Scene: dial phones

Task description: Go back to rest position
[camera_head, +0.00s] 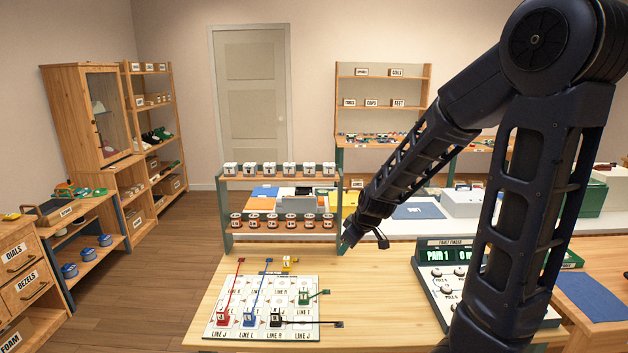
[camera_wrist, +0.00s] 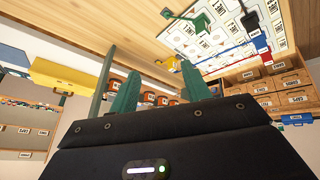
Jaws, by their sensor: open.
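My arm reaches down and left across the head view. My gripper (camera_head: 350,236) hangs in the air above the back of the wooden table, just right of the small two-tier rack. In the wrist view its two green fingers (camera_wrist: 160,86) stand apart with nothing between them. In the head view the fingers are too small to make out. The white line board (camera_head: 262,308) lies on the table left of and below my gripper, apart from it. Red, blue, black and green plugs with cords stand on it.
The two-tier rack (camera_head: 281,206) holds rows of white and red-brown blocks close to my gripper. The fault finder box (camera_head: 446,272) with a lit display stands at the right, partly behind my arm. A small yellow piece (camera_head: 288,263) sits behind the board. Bare tabletop lies between board and box.

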